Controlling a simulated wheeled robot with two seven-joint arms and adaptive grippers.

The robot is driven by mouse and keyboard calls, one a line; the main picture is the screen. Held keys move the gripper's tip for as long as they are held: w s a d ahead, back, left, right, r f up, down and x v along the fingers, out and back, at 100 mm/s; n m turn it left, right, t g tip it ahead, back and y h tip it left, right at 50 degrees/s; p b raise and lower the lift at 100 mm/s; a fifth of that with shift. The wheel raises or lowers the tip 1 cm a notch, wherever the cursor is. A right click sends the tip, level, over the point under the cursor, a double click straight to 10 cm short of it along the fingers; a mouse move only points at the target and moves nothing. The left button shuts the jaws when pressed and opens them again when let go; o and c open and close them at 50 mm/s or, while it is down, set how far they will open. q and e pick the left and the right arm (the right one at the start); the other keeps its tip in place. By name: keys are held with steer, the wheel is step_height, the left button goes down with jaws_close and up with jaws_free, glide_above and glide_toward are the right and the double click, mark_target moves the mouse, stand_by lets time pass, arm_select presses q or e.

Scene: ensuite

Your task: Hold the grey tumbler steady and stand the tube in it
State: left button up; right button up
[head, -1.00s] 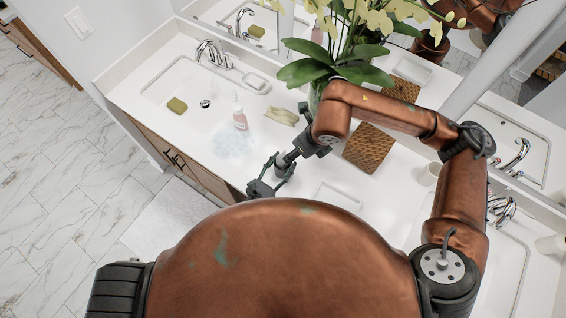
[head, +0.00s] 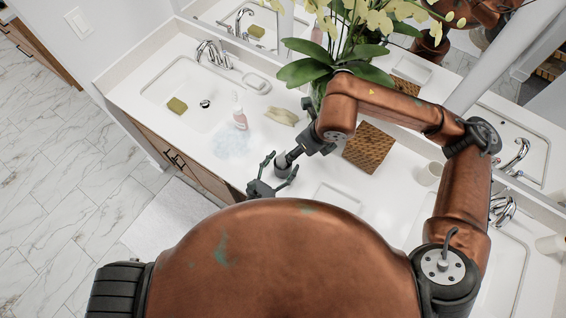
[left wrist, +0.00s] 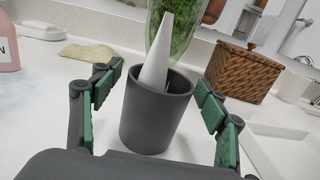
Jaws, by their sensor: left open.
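The dark grey tumbler (left wrist: 155,125) stands upright on the white counter in the left wrist view. The pale grey tube (left wrist: 157,65) stands in it with its narrow end up, leaning slightly; its lower part is hidden inside. My left gripper (head: 280,164) is open, with one green-padded finger on each side of the tumbler and gaps between. In the head view the tumbler (head: 282,170) is small and partly covered by the grippers. My right gripper (head: 297,154) is above and beyond it, at the end of the copper arm; its fingers are not clear.
A plant (head: 340,72) and a woven box (head: 370,147) stand behind the tumbler. A pink soap bottle (head: 239,118) and a yellowish cloth (head: 281,117) are to the left. A sink (head: 190,105) lies farther left. A white cup (head: 429,173) stands right.

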arm_select(q)
steer(key=v, duration=1.2)
